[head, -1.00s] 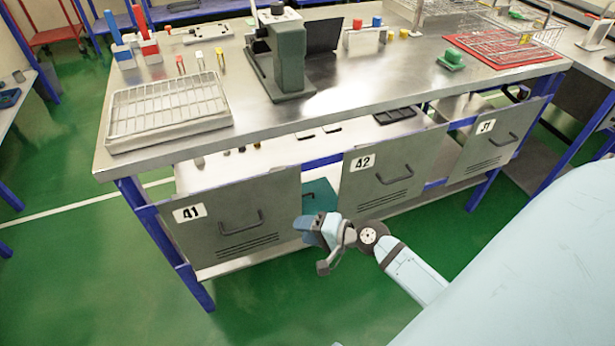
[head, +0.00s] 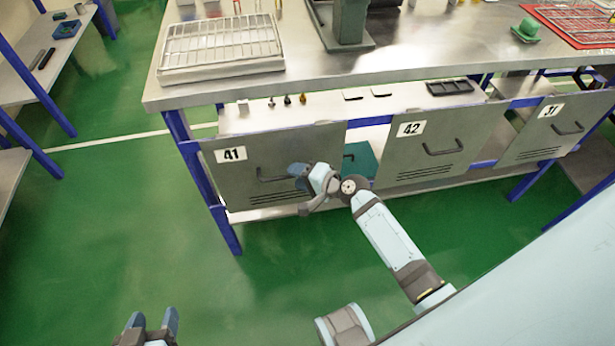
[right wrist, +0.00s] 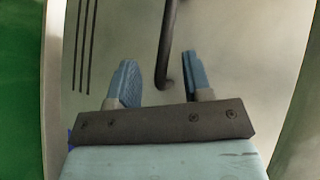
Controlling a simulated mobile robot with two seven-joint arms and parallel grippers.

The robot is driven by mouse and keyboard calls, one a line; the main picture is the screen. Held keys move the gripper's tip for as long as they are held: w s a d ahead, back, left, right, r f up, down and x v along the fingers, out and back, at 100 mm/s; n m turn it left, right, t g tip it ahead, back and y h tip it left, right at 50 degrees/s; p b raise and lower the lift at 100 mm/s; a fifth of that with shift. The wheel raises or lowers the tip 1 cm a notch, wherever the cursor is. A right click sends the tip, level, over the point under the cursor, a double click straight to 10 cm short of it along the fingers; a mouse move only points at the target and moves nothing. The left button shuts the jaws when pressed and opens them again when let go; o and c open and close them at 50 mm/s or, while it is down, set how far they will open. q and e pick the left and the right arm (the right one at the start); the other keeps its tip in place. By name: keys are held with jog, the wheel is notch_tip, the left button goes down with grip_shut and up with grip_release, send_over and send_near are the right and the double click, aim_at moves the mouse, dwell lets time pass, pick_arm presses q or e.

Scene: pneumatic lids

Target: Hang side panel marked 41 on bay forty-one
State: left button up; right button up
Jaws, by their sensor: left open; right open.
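The grey side panel marked 41 (head: 275,165) is at the left bay of the bench front, its top edge near the blue rail. I cannot tell whether it is hooked on. Its dark bar handle (head: 270,178) is partly hidden by my right gripper (head: 298,177), which is open at the handle's right end. In the right wrist view, the handle (right wrist: 169,45) ends between the fingertips of my right gripper (right wrist: 160,82), with space on both sides and vent slots to the left. My left gripper (head: 149,322) is open and empty over the floor at lower left.
Panels marked 42 (head: 428,152) and 31 (head: 555,130) hang to the right. A teal item (head: 360,160) shows behind the gap between panels 41 and 42. A wire-rack tray (head: 222,48) sits on the bench top. The green floor in front is clear.

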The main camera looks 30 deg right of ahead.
jog(key=shift+c, duration=0.4)
grip_shut()
jog(key=shift+r, duration=0.1)
jog(key=shift+r+p, duration=1.5)
jog(key=shift+p, duration=0.1)
jog(key=s+a+p, duration=0.2)
jog(key=s, duration=0.7)
jog(key=shift+s+a+f, duration=0.15)
jog(key=shift+s+a, duration=0.2)
jog(key=shift+a, duration=0.05)
